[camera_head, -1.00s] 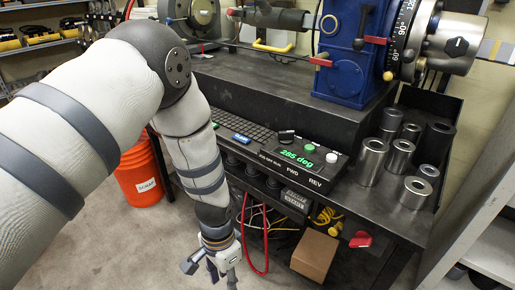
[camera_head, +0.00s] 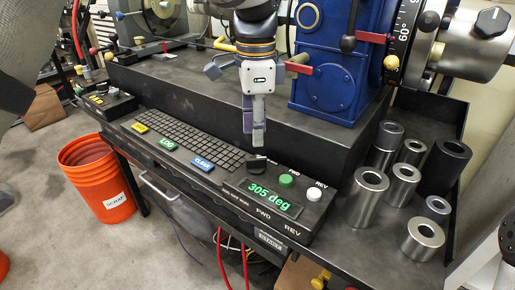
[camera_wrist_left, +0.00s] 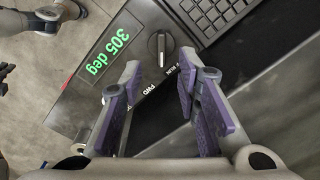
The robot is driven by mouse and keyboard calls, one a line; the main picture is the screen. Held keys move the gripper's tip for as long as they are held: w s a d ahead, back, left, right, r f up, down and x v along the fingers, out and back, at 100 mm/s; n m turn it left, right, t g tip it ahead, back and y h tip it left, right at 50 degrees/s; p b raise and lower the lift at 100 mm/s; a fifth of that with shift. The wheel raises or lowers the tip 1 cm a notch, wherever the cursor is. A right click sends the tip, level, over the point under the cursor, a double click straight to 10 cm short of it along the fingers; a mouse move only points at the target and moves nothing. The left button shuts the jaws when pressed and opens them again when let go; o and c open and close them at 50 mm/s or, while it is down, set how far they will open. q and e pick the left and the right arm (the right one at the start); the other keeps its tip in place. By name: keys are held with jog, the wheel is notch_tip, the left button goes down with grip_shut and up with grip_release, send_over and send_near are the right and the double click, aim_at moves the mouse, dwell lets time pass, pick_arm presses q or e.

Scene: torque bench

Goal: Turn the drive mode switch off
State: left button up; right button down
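The drive mode switch, a black knob (camera_head: 257,165) beside a "JOG OFF RUN" label, sits on the sloped control panel. In the left wrist view the knob (camera_wrist_left: 160,48) shows a pale pointer line lying roughly upright in the picture. My left gripper (camera_head: 253,138) hangs fingers down, just above and behind the knob in the head view. In the left wrist view its purple-padded fingers (camera_wrist_left: 158,88) stand apart with nothing between them, and the knob is beyond their tips. A grey jointed part, perhaps my right gripper (camera_wrist_left: 45,12), shows at the top left, too cut off to read.
The panel display (camera_head: 275,195) reads 305 deg. Green (camera_head: 286,180) and white (camera_head: 314,194) buttons and a keyboard (camera_head: 185,137) flank the knob. The blue machine (camera_head: 335,85) stands close behind my gripper. Steel sockets (camera_head: 369,196) crowd the right tray. An orange bucket (camera_head: 100,185) stands left.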

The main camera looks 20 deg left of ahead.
aim_at(256, 158)
pick_arm(q)
notch_tip(256, 158, down, 7)
jog(key=shift+r, duration=0.15)
jog(key=shift+w, duration=0.1)
grip_shut()
pick_arm(e)
jog(key=shift+w, duration=0.15)
pick_arm(q)
jog(key=shift+r, duration=0.1)
pick_arm(e)
jog(key=shift+w+r, duration=0.1)
jog(key=shift+r, duration=0.05)
pick_arm(q)
jog(key=n+p, duration=0.1)
jog(key=n, duration=0.2)
jog(key=shift+n, duration=0.4)
jog(key=n, duration=0.4)
jog(key=shift+n, duration=0.4)
pick_arm(e)
jog(key=shift+w+r+t, duration=0.4)
jog(key=shift+w+r, duration=0.4)
pick_arm(q)
grip_release()
